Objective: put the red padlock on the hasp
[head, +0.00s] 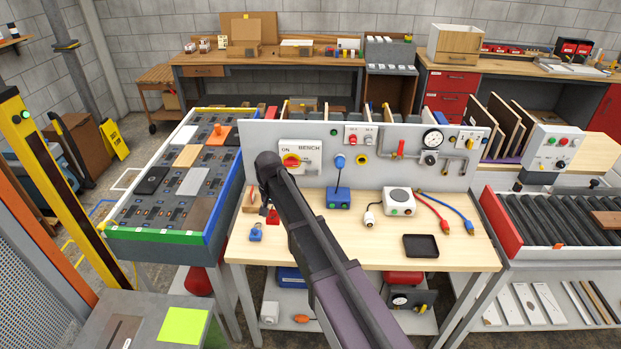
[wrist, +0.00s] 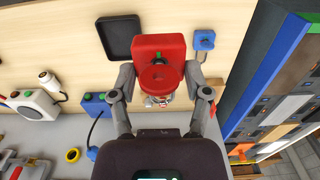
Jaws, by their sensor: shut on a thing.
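The red padlock (wrist: 158,47) is between the two fingers of my gripper (wrist: 160,74) in the wrist view. Its square red body faces the camera, with a round red part and some metal below it; its shackle is not clear. In the head view my gripper (head: 267,203) is mostly hidden behind my arm, low in front of the panel's left part, with red of the padlock (head: 272,217) showing under it. I cannot make out the hasp for certain; a switch box marked ON BENCH (head: 307,152) with a red and yellow knob is on the panel near my arm.
A black tray (head: 420,246), a white socket (head: 398,201) and a blue box (head: 338,198) are to the right. The bench front centre (head: 380,257) is clear.

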